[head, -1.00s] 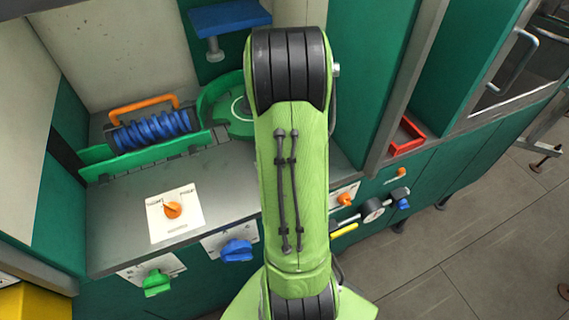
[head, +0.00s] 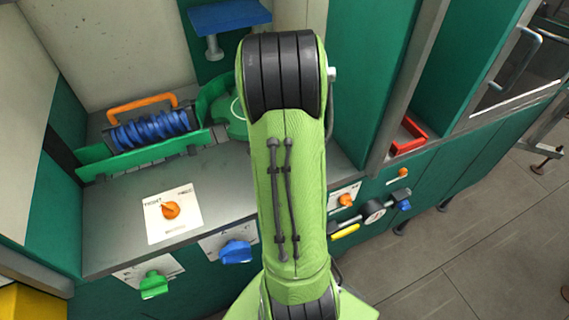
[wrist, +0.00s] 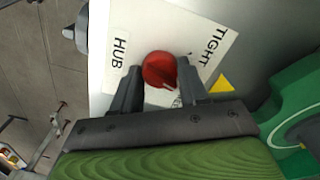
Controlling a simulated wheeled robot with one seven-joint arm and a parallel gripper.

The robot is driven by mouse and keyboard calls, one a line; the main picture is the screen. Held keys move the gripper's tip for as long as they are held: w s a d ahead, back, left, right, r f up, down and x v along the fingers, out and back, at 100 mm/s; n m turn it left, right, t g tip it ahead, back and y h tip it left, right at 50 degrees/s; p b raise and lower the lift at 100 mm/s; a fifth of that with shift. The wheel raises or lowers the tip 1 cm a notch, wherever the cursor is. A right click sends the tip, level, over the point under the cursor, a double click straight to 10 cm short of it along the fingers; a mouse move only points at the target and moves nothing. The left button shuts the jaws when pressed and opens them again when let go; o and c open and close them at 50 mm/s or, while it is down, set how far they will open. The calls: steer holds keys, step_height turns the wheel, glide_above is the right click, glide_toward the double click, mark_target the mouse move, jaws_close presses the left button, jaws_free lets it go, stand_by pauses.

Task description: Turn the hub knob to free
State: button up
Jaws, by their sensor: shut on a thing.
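The red hub knob (wrist: 158,69) sits on a white plate (wrist: 215,25) in the wrist view. The plate reads HUB at the left and TIGHT at the upper right; other lettering is partly hidden behind my gripper. My gripper (wrist: 160,74) has its two dark fingers on either side of the red knob and is shut on it. I cannot tell exactly which way the knob's mark points. In the head view my green arm hides the gripper and this knob.
In the head view, an orange knob (head: 170,210) is on a white plate on the counter. Blue (head: 236,252) and green (head: 154,285) knobs are on the front panel. A blue coil (head: 150,130) lies behind a green rail. A red tray (head: 407,136) is at the right.

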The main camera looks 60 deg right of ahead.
steer(key=m, duration=0.5)
steer(key=shift+m, duration=0.4)
stand_by(0.4)
steer(key=o, duration=1.1)
steer(key=shift+c, duration=0.2)
step_height(320, 180, up, 16)
steer(key=p, duration=0.2)
steer(key=shift+f, duration=0.1)
